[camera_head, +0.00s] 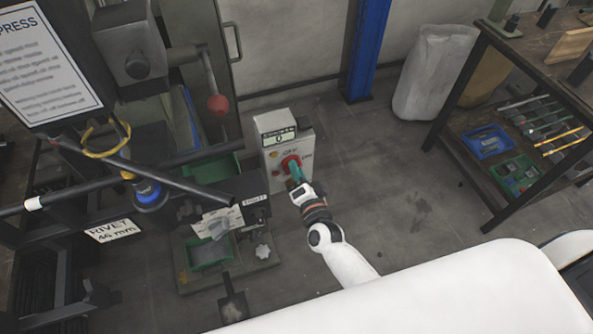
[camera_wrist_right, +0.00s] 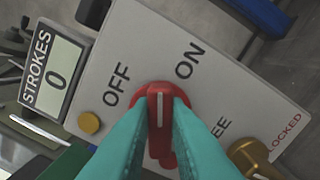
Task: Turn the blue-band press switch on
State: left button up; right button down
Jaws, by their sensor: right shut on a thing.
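The switch is a red rotary knob (camera_wrist_right: 161,112) on a grey control box (camera_head: 272,155), which also fills much of the wrist view. Its white line points between the OFF and ON labels. My right gripper (camera_head: 295,172) has its teal fingers (camera_wrist_right: 158,135) shut on the two sides of the knob. The box display (camera_wrist_right: 56,78) reads STROKES 0. The press (camera_head: 130,55) stands left of the box, with a blue band (camera_head: 150,194) below its head. My left gripper is not in view.
A yellow button (camera_wrist_right: 89,123) and a brass key switch (camera_wrist_right: 250,158), beside the FREE and LOCKED labels, flank the knob. A red-ball lever (camera_head: 218,104) hangs left of the box. A tool bench (camera_head: 540,60) stands at right, with open floor between.

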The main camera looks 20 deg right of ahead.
jog(key=m+b, duration=0.1)
jog(key=m, duration=0.4)
jog(key=shift+f+m+b, duration=0.15)
jog(key=shift+m+b, duration=0.15)
jog(key=shift+m, duration=0.1)
dwell(0.4)
jog(key=c, duration=1.4)
grip_release()
jog(key=s, duration=1.2)
jog(key=shift+d+b, duration=0.25)
jog(key=shift+b, duration=0.15)
